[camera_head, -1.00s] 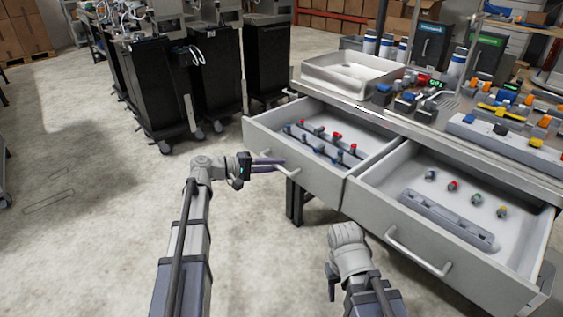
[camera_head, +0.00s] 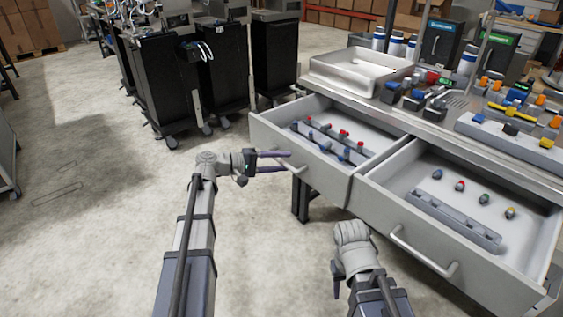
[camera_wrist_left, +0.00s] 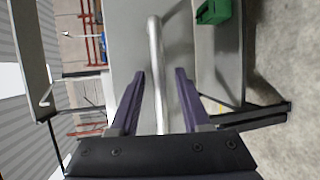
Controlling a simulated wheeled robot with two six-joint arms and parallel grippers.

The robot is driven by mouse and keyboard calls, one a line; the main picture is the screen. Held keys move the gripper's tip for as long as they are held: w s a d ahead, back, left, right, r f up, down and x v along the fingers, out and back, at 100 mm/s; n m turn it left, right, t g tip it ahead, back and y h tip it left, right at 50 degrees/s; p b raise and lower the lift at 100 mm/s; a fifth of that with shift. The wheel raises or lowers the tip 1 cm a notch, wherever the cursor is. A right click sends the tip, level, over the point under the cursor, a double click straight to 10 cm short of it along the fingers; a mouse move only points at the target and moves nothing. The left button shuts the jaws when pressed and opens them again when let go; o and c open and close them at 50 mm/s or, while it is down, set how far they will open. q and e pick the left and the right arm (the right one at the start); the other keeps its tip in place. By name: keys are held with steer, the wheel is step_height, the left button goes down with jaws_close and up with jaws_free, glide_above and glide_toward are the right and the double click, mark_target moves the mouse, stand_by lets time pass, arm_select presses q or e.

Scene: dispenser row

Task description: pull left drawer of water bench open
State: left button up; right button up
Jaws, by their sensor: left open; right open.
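The left drawer (camera_head: 264,128) of the water bench (camera_head: 480,140) is pulled out, with several small red and blue fittings inside. Its bar handle (camera_head: 295,166) is on the front face. My left gripper (camera_head: 284,160) is open at that handle. In the left wrist view, the handle (camera_wrist_left: 156,70) runs between the two open fingers (camera_wrist_left: 160,85), without clear contact. The right drawer (camera_head: 375,205) is also out, with its own handle (camera_head: 422,254). My right gripper (camera_head: 337,278) is in front of it, low and apart from it; its fingers are mostly hidden.
A grey tray (camera_head: 330,70) and several bottles and fittings stand on the bench top. Black wheeled cabinets (camera_head: 165,85) stand at the back left. The concrete floor (camera_head: 90,220) on the left is clear.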

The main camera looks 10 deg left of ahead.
arm_select(q)
steer(key=p+v, duration=0.1)
steer(key=v, duration=0.6)
steer(key=shift+a, duration=0.2)
steer(key=shift+s, duration=0.15)
steer(key=s+d+f+m+g+y, duration=0.3)
steer(key=s+d+f+g+y, duration=0.3)
steer(key=d+f, duration=0.4)
steer(key=s+a+f+m+g+y, duration=0.15)
steer(key=s+f+m+y, duration=0.25)
steer(key=s+f+y, duration=0.55)
steer(key=s+d+r+m+p, duration=0.1)
steer(key=s+d+r+p, duration=0.1)
steer(key=r+p, duration=0.6)
steer(key=s+d+r+m+p, duration=0.1)
steer(key=s+d+r+p, duration=0.2)
steer(key=r+p, duration=0.5)
steer(key=s+d+r+m+p, duration=0.1)
steer(key=s+d+r+p, duration=0.1)
steer(key=d+r+p, duration=0.3)
step_height(320, 180, up, 5)
steer(key=g+p, duration=0.1)
steer(key=p, duration=0.2)
steer(key=shift+s+r+m+p, duration=0.2)
steer(key=shift+s+m+p, duration=0.1)
steer(key=shift+m+p, duration=0.1)
